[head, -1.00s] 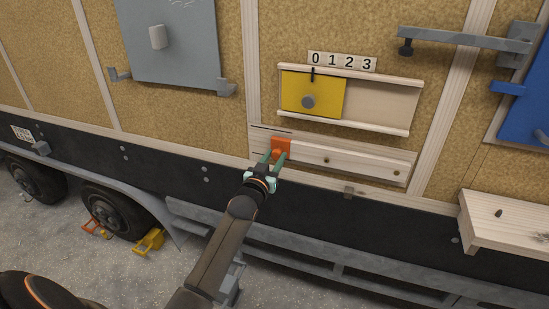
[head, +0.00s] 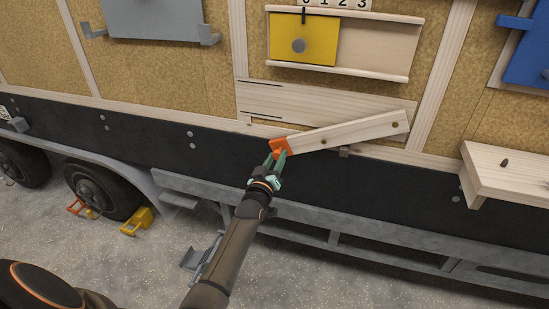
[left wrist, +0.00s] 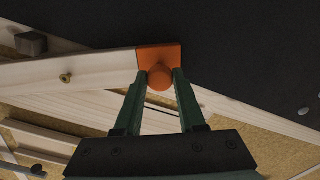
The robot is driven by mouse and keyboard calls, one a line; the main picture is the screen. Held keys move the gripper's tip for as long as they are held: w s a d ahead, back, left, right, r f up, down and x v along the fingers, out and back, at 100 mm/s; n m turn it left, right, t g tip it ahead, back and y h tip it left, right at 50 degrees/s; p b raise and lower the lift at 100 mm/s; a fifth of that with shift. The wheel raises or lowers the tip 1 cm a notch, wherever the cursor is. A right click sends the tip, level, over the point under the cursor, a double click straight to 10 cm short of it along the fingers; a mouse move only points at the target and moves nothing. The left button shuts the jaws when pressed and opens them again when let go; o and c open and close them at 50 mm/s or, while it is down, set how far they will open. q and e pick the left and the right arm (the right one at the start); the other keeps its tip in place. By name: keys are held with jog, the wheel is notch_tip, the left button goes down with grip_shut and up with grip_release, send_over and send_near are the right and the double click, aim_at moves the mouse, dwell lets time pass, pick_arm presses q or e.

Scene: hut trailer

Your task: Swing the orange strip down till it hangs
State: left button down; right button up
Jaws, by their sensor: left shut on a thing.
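The strip is a pale wooden bar (head: 350,132) with an orange end (head: 281,147). In the head view it slopes down to the left from a dark bolt near its right end, across the wooden backing board (head: 300,100). Its orange end is below the board, over the black skirt. My left gripper (head: 276,160) is shut on the orange end. In the left wrist view the green fingers (left wrist: 162,85) sit either side of a round orange knob (left wrist: 160,77) on the orange end (left wrist: 155,56). My right gripper is not in view.
A small block (head: 344,151) sits under the strip's middle on the lower ledge. A wooden shelf (head: 510,175) juts out at the right. A yellow sliding panel (head: 303,40) is above. The black skirt (head: 380,185) below the strip is clear.

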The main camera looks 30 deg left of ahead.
pick_arm(q)
jog(key=shift+d+f, duration=0.15)
jog(key=shift+f, duration=0.2)
jog(key=c, duration=0.8)
grip_release()
jog(key=shift+c, duration=0.2)
jog(key=o, duration=0.3)
jog(key=shift+r, duration=0.1)
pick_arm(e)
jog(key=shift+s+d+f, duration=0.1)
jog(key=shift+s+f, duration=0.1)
pick_arm(q)
jog(key=shift+o, duration=0.2)
jog(key=shift+s, duration=0.1)
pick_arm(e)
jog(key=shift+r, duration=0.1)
pick_arm(q)
jog(key=p+v, duration=0.8)
jog(key=v, duration=0.4)
jog(key=shift+s, duration=0.2)
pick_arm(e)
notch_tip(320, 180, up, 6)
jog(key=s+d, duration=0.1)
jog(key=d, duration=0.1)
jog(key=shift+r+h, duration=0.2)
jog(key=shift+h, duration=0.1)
